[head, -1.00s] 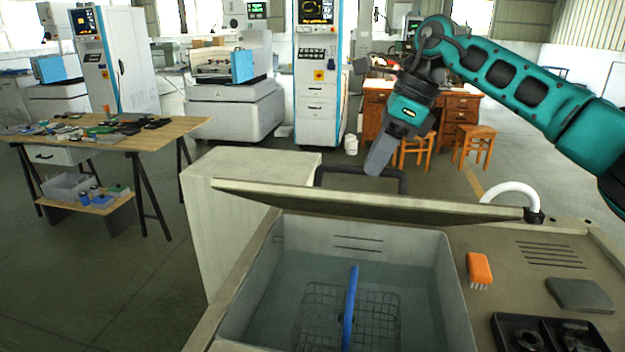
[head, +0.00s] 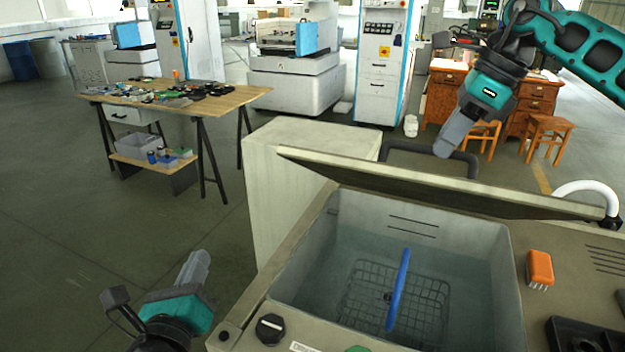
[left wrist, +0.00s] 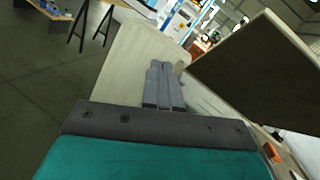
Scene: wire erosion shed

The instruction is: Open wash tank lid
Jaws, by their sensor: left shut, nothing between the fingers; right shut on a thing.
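The wash tank lid (head: 430,190) stands raised and tilted along the far edge of the wash tank (head: 300,262), whose basin is open to view. A dark bar handle (head: 402,146) rises behind the lid's upper edge. My right gripper (head: 443,152) is shut on the handle; the contact itself is small in the view. My left gripper (head: 201,258) is shut and empty, over the floor left of the tank. In the left wrist view its fingers (left wrist: 164,68) are together, and the lid (left wrist: 262,75) shows dark at upper right.
In the basin lies a wire basket (head: 358,290) with a blue handle (head: 398,290). An orange brush (head: 540,268) sits on the right ledge. A pale cabinet (head: 300,180) stands behind the tank's left side. A worktable (head: 235,97) with small parts stands further back, with clear floor before it.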

